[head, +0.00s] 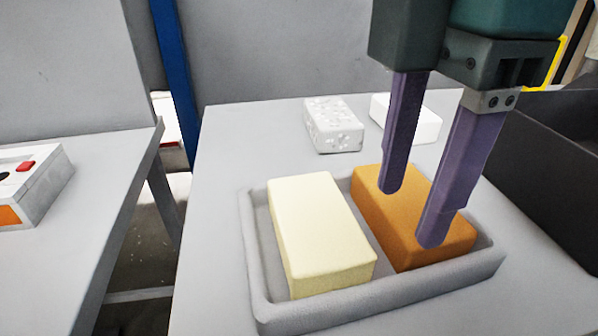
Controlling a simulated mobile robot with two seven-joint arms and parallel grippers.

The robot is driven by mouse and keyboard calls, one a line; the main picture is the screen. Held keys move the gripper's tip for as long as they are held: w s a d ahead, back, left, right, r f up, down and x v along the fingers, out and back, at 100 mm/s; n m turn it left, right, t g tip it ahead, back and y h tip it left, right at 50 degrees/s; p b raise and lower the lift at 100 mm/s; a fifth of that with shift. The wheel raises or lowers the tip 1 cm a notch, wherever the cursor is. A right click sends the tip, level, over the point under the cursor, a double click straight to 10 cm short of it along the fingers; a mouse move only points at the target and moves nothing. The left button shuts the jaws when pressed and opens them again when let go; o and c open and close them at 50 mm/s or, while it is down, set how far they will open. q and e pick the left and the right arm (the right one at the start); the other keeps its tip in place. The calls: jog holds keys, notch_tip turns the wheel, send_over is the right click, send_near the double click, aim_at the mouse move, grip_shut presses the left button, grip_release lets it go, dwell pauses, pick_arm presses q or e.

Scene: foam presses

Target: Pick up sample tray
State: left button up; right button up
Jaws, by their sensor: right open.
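The sample tray is a shallow grey tray (258,290) on a light grey table. A cream foam block (318,230) lies in its left half and an orange-brown foam block (385,210) in its right half. My right gripper (410,220) comes down from the top right with two purple fingers apart and nothing between them. Its fingertips overlap the orange block in the picture; whether they touch it I cannot tell. My left gripper is not in view.
A speckled white block (333,125) and a plain white block (407,119) lie on the table (220,180) behind the tray. A dark bin (550,165) stands at the right. A second table (90,210) at the left holds a box with a red button (25,168). A gap separates the tables.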

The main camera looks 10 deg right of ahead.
aim_at(400, 279)
jog(key=f, duration=0.5)
jog(key=s+d+f+b, duration=0.1)
jog(key=f, duration=0.2)
jog(key=shift+d, duration=0.1)
jog(key=shift+w+f, duration=0.1)
jog(key=shift+f, duration=0.45)
grip_shut()
